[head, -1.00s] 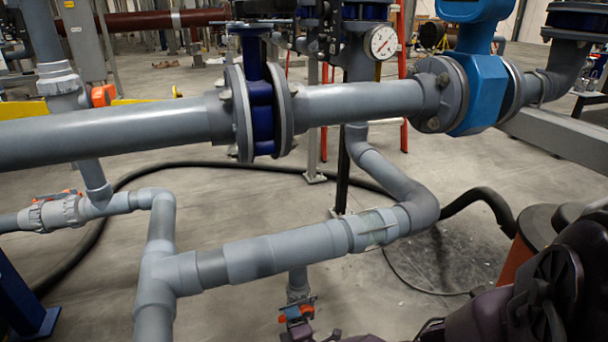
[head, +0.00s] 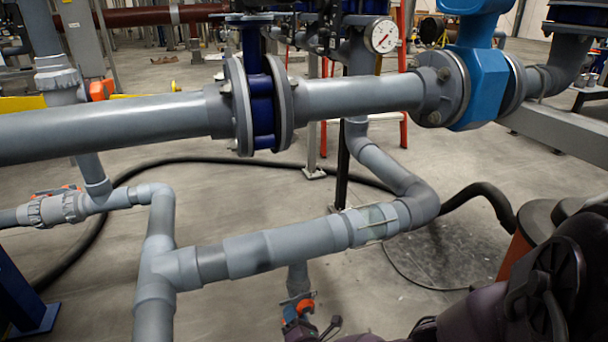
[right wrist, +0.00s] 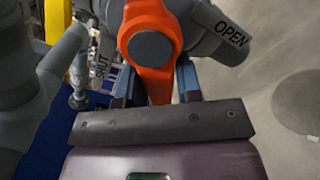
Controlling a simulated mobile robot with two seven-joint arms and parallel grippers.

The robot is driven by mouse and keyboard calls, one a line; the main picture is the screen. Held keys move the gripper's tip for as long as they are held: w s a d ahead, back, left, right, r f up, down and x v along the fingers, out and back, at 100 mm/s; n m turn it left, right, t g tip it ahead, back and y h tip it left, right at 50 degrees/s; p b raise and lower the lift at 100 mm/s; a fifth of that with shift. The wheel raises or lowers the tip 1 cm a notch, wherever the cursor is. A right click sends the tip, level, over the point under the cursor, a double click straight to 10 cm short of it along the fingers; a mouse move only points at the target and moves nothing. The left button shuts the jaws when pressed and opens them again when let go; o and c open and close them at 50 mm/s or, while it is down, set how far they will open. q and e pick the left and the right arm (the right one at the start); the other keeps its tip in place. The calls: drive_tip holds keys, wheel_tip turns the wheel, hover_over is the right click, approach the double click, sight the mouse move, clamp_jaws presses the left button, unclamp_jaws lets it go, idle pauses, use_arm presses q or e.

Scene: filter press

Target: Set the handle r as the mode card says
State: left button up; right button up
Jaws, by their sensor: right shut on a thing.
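The orange valve handle (right wrist: 150,30) fills the top middle of the right wrist view. Its lever runs down between the two fingers of my right gripper (right wrist: 156,88), which is shut on it. The word OPEN is on a grey pipe part (right wrist: 228,38) to the right of the handle, and the word SHUT (right wrist: 102,62) is to the left. The lever points between the two words. In the head view the orange handle (head: 298,306) is small, at the bottom centre under the pipe. No mode card shows. My left gripper is not in view.
A grey horizontal pipe with a clear section (head: 372,223) runs just above the handle. A second valve with an orange-red handle (head: 58,192) is at the left. A thick grey pipe (head: 110,128) crosses above, with a pressure gauge (head: 382,36) behind. A black hose (head: 70,265) lies on the floor.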

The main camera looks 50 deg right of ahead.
drive_tip(key=n, duration=0.1)
drive_tip(key=d+f+n, duration=0.1)
drive_tip(key=n, duration=0.1)
drive_tip(key=shift+s+n, duration=0.3)
drive_tip(key=shift+s, duration=0.1)
drive_tip(key=shift+s+d+f+n+p, duration=0.15)
drive_tip(key=shift+s+d+n, duration=0.2)
drive_tip(key=shift+n, duration=0.9)
drive_tip(key=shift+s+d+f+n+p, duration=0.15)
drive_tip(key=shift+d+n, duration=0.3)
drive_tip(key=shift+n, duration=0.85)
drive_tip(key=shift+s+d+n+p, duration=0.2)
drive_tip(key=shift+d+n, duration=0.2)
drive_tip(key=shift+n, duration=0.85)
drive_tip(key=o, duration=1.3)
drive_tip(key=shift+a, duration=0.1)
drive_tip(key=shift+a, duration=0.1)
